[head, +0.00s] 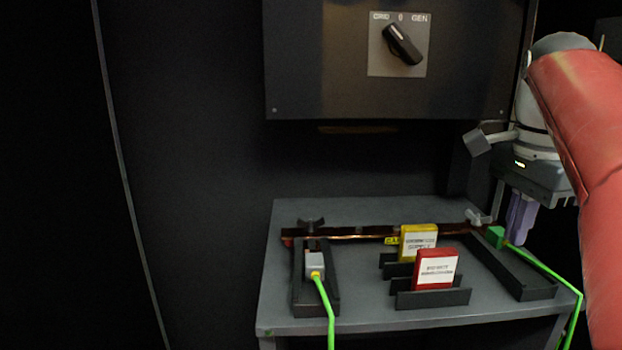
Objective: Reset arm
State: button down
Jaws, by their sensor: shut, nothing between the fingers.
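My arm, in a red sleeve, comes in from the right edge of the head view. My gripper (519,222) hangs with its lavender fingers pointing down over the right side of the grey table (360,212). The fingers are shut and hold nothing. A green connector block (495,237) sits just left of the fingertips, at the back of the right black tray. A green cable (545,269) runs from near it past the table's right edge. I cannot tell whether the fingertips touch the block or cable.
A dark cabinet (315,60) with a GRID/0/GEN rotary switch (402,44) is above the table. A copper bar (350,232) crosses the table. Yellow (417,242) and red (436,269) labelled blocks stand in black holders. A grey plug (315,264) with a green cable sits left.

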jog(key=s+a+f+n+t, duration=0.1)
jog(key=s+a+f+n, duration=0.2)
jog(key=f, duration=0.4)
jog(key=s+a+f+n+t, duration=0.2)
jog(key=s+a+f+n, duration=0.2)
jog(key=f+n, duration=0.4)
jog(key=s+a+f+n+t, duration=0.2)
jog(key=s+a+f+n, duration=0.1)
jog(key=a+f+n, duration=0.2)
notch_tip(320, 180, down, 2)
jog(key=shift+s+a+f, duration=0.15)
jog(key=shift+s+a, duration=0.1)
jog(key=shift+a, duration=0.25)
dwell(0.4)
